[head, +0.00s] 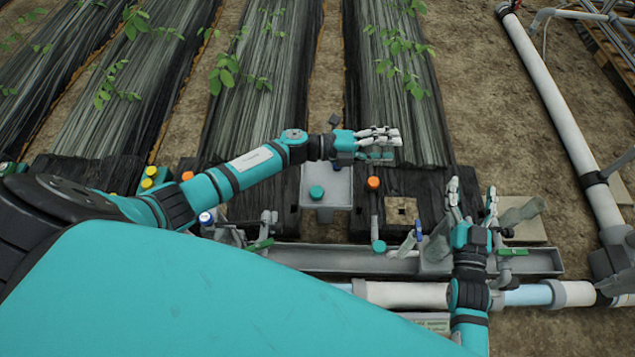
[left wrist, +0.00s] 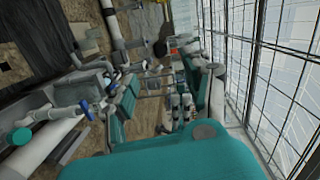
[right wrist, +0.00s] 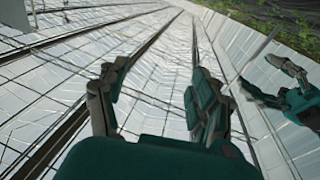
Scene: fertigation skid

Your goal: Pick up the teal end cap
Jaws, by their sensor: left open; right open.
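A small round teal cap (head: 316,192) sits on a grey tray (head: 340,182) near the middle of the head view. My left gripper (head: 388,142) is open and empty, beyond and right of the tray, apart from the cap. My right gripper (head: 472,202) is open and empty at the right, fingers pointing away; it also shows in the right wrist view (right wrist: 155,85).
A long grey channel (head: 320,259) and a white pipe (head: 400,294) run across the near side. Yellow-capped bottles (head: 150,178) and a blue-capped bottle (head: 206,218) stand at the left. A wooden block with a square hole (head: 402,211) lies between the grippers.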

